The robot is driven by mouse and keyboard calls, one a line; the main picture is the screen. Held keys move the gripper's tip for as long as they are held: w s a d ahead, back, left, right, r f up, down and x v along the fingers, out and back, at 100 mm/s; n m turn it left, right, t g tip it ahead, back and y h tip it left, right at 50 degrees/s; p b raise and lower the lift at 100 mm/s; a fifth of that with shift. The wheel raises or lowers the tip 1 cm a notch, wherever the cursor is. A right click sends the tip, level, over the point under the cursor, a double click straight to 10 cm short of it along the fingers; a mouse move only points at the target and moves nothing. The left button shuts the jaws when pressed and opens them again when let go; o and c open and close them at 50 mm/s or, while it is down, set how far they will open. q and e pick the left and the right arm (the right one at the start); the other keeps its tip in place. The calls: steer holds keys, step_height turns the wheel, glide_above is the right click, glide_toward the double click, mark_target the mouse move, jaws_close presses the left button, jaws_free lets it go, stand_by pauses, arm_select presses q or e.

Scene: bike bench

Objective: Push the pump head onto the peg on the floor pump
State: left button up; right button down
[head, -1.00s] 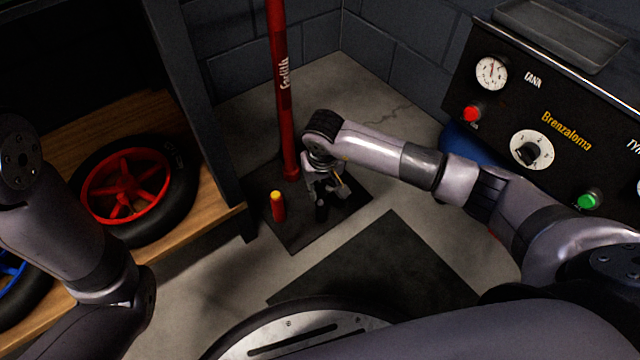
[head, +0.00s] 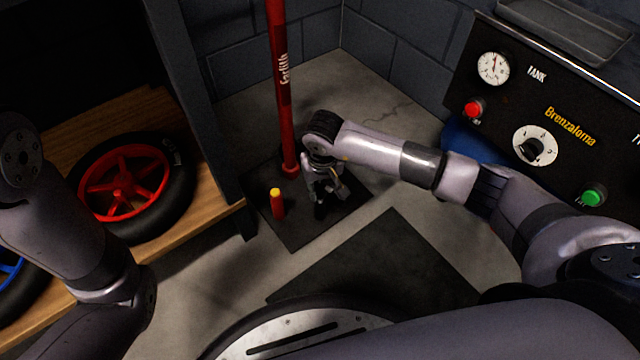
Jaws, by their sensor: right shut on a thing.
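The floor pump has a tall red cylinder (head: 282,90) standing on a dark base plate (head: 298,238) on the floor. A short red peg with a yellow top (head: 277,203) stands upright on the plate, in front of the cylinder. My right gripper (head: 320,205) is over the plate, to the right of the peg and apart from it. It is shut on a small dark thing, which looks like the pump head (head: 320,212); the fingers hide much of it. My left arm shows at the left, but its gripper is out of view.
A wooden shelf (head: 215,220) with a red-rimmed wheel (head: 122,190) stands at the left. A console (head: 570,110) with gauge, dial and buttons is at the right. A dark mat (head: 400,275) lies on the floor. A block wall (head: 240,65) closes the back.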

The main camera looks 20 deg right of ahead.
steer(key=shift+f+b, duration=0.7)
steer(key=shift+f, duration=0.25)
steer(key=c, duration=1.2)
jaws_free()
steer(key=shift+c, duration=0.2)
step_height(320, 180, up, 12)
steer(key=s, duration=0.1)
steer(key=shift+s+a, duration=0.15)
steer(key=shift+s, duration=0.15)
